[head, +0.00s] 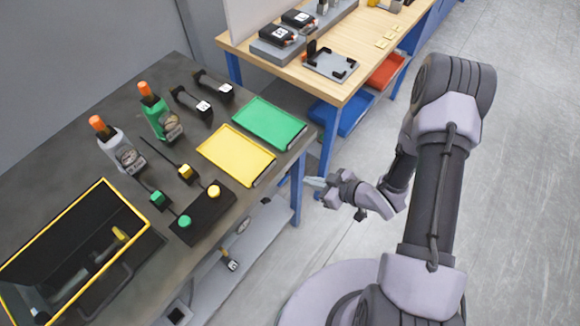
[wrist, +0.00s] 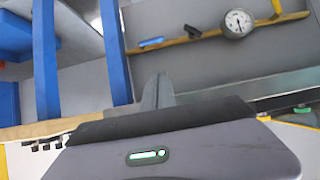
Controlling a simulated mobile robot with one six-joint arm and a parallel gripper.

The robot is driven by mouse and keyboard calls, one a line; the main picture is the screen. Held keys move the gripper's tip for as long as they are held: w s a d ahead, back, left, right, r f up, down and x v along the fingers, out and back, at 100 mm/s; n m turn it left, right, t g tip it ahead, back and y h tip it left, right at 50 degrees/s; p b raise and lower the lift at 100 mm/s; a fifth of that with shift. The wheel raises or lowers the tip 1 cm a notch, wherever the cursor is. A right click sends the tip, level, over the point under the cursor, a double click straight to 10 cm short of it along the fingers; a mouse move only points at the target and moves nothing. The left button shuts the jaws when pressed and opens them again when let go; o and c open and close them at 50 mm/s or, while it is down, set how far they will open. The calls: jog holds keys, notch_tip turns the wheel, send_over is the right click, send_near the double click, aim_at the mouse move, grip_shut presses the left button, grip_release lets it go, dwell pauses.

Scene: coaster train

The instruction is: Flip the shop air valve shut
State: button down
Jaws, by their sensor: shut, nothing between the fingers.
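The air line is a yellow-brown pipe (wrist: 212,33) on a grey panel in the wrist view, with a round white gauge (wrist: 238,22) on it. A small yellow lever-like part (wrist: 277,8) sits beside the gauge at the top edge, partly cut off. A blue piece (wrist: 151,43) lies along the pipe's other end. I cannot tell which part is the valve handle.
The dark bench (head: 62,168) holds green and yellow trays (head: 237,155), a button box (head: 204,213) and several tools. A wooden workbench (head: 350,62) on blue legs stands behind, with red and blue bins (head: 340,117) below. The floor to the right is clear.

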jog(key=shift+s, duration=0.15)
jog(key=d+f+b+x, duration=0.1)
jog(key=b+x, duration=0.3)
jog(key=x, duration=0.9)
jog(key=shift+s+f+b, duration=0.35)
jog(key=shift+s+f, duration=0.05)
jog(key=shift+f, duration=0.2)
jog(key=shift+d, duration=0.25)
jog(key=shift+f, duration=0.1)
